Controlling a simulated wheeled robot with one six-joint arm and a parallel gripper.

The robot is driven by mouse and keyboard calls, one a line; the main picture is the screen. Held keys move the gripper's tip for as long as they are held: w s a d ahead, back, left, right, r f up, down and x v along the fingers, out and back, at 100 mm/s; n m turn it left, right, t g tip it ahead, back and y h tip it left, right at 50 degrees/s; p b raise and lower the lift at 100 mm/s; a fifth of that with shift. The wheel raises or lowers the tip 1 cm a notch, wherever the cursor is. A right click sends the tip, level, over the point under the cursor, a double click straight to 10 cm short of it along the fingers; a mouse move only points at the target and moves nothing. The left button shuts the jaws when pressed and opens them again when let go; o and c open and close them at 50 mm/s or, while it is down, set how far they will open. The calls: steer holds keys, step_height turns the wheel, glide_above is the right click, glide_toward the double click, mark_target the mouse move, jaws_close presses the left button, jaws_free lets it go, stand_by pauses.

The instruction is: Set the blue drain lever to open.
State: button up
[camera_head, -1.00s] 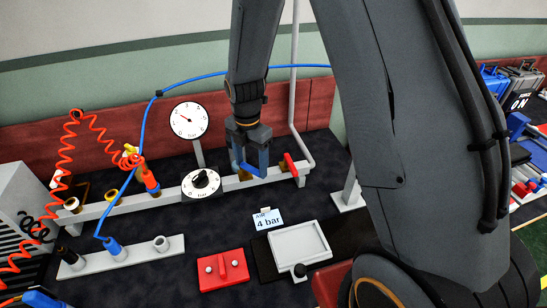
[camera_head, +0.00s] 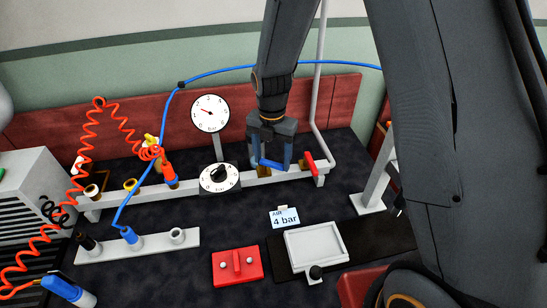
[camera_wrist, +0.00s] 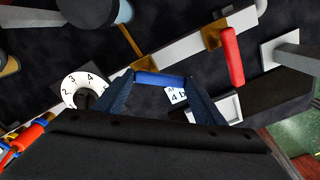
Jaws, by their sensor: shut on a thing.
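The blue drain lever (camera_head: 271,164) sits on the white pipe rail, left of the red lever (camera_head: 312,162). My gripper (camera_head: 270,166) points down at the rail with its two fingers on either side of the blue lever. In the wrist view the lever's blue bar (camera_wrist: 160,79) spans between the fingertips, and my gripper (camera_wrist: 160,84) is shut on it. The bar looks nearly crosswise to my view, roughly along the rail. Its pivot is partly hidden behind the fingers.
The dial knob (camera_head: 219,178) and round gauge (camera_head: 210,113) stand left of the gripper. A "4 bar" card (camera_head: 284,217), a red block (camera_head: 237,266) and a white tray (camera_head: 316,244) lie in front. A blue hose (camera_head: 160,120) arches behind.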

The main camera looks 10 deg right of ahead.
mark_target(274, 163)
steer(key=o, duration=1.5)
steer(key=shift+r+b, duration=1)
steer(key=shift+r, duration=2.95)
steer(key=shift+s, duration=0.1)
steer(key=shift+s+d+m, duration=0.2)
steer(key=shift+d+m, duration=0.1)
steer(key=shift+m, duration=0.2)
steer(key=s+d+m, duration=0.6)
steer(key=s+m, duration=0.1)
steer(key=m, duration=0.7)
steer(key=s+d+r+m+t, duration=0.1)
steer(key=s+d+m, duration=0.4)
steer(key=m, duration=1)
steer(key=shift+s+d+r, duration=0.2)
steer(key=shift+s+d, duration=0.2)
steer(key=shift+s, duration=0.7)
